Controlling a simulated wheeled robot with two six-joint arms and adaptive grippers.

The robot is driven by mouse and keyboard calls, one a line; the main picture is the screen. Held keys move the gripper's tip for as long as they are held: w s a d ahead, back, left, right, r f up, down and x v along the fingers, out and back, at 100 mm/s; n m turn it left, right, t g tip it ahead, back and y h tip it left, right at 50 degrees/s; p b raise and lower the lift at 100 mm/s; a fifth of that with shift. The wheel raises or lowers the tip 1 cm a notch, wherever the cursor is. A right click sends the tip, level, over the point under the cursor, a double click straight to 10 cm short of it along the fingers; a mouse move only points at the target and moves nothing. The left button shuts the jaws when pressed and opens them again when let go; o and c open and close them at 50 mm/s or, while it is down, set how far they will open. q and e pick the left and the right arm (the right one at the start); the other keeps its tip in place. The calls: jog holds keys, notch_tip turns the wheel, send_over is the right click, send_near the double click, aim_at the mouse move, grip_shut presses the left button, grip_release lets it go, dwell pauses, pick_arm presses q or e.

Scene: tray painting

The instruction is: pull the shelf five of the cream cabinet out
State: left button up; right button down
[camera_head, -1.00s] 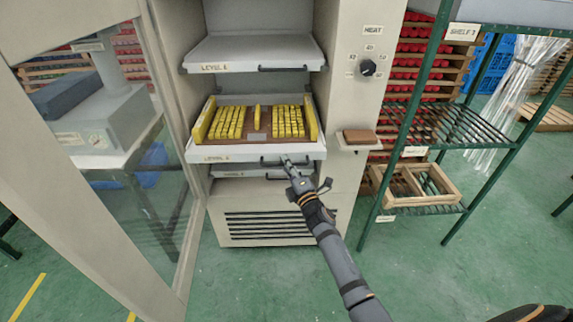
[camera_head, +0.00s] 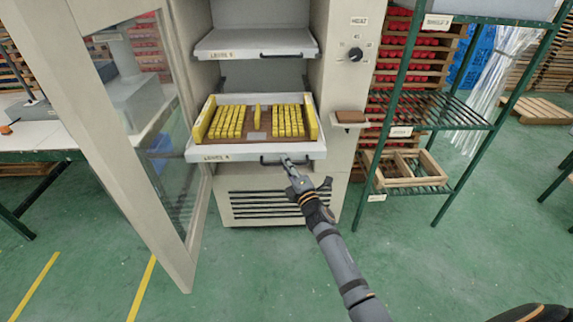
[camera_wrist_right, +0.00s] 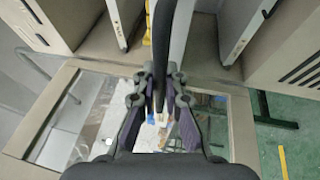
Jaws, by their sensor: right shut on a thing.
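The cream cabinet (camera_head: 333,100) stands open in the middle of the head view. A white shelf (camera_head: 255,153) sticks out of it at mid height; its label is too blurred to read surely. A brown board with rows of yellow blocks (camera_head: 290,122) lies on this shelf. My right gripper (camera_head: 286,160) is shut on the shelf's dark bar handle (camera_head: 268,162) at the front edge, right of centre. In the right wrist view the dark handle (camera_wrist_right: 166,40) runs between the fingers (camera_wrist_right: 160,85). My left gripper is out of view.
Another shelf (camera_head: 254,44) is above, farther in. The glass door (camera_head: 165,170) stands open at the left. A brown block on a small ledge (camera_head: 349,117), a dark knob (camera_head: 355,55) and a green rack (camera_head: 450,108) are at the right. The floor in front is clear.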

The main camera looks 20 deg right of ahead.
jog(key=c, duration=1.4)
grip_release()
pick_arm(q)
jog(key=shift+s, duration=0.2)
pick_arm(e)
jog(key=v, duration=1.2)
